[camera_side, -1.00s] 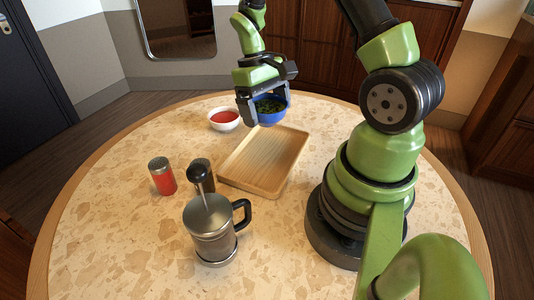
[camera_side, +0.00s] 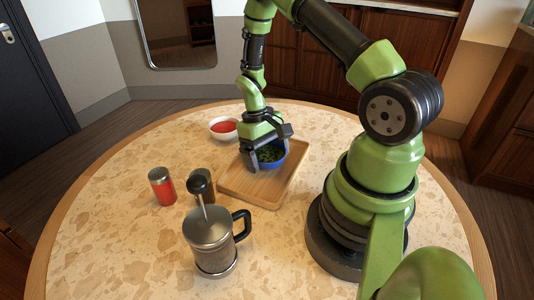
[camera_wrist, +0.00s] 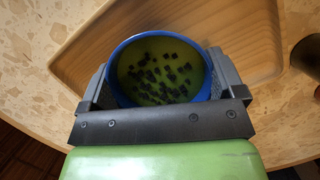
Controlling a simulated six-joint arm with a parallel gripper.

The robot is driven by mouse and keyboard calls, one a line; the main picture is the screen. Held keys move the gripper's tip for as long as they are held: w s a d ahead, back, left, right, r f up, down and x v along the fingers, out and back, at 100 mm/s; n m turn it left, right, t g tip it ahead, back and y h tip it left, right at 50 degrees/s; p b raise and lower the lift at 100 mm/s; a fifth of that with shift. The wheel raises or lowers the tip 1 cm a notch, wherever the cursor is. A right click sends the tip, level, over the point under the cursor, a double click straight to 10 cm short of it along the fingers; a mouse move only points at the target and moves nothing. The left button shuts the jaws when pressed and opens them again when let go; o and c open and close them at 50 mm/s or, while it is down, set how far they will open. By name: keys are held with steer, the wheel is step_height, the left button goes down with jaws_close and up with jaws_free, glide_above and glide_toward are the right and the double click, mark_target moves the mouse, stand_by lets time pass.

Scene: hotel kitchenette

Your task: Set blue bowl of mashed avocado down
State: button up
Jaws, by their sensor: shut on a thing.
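The blue bowl of mashed avocado (camera_side: 270,162) is at the far part of the wooden tray (camera_side: 250,188) in the side view. In the wrist view the bowl (camera_wrist: 160,72) is upright, with green mash and dark bits on top. My gripper (camera_side: 270,152) is shut on the bowl, with one finger on each side of its rim. The tray also shows behind the bowl in the wrist view (camera_wrist: 245,30). Whether the bowl's base touches the tray is hard to tell.
A white bowl of red sauce (camera_side: 224,128) stands left of my gripper. A red-bodied shaker (camera_side: 162,187), a dark shaker (camera_side: 203,186) and a metal French press (camera_side: 212,240) stand left and in front of the tray. The tray's near part is bare.

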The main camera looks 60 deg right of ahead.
steer(key=o, duration=0.8)
steer(key=shift+f, duration=0.15)
steer(key=w+a+r+t, duration=0.2)
steer(key=w+r, duration=0.1)
steer(key=r, duration=1.6)
steer(key=s+a+r+t, duration=0.8)
steer(key=s+a+r, duration=0.2)
steer(key=s+a, duration=0.1)
steer(key=shift+a+r+n+y, duration=0.3)
steer(key=shift+r+y, duration=0.05)
steer(key=shift+y, duration=0.05)
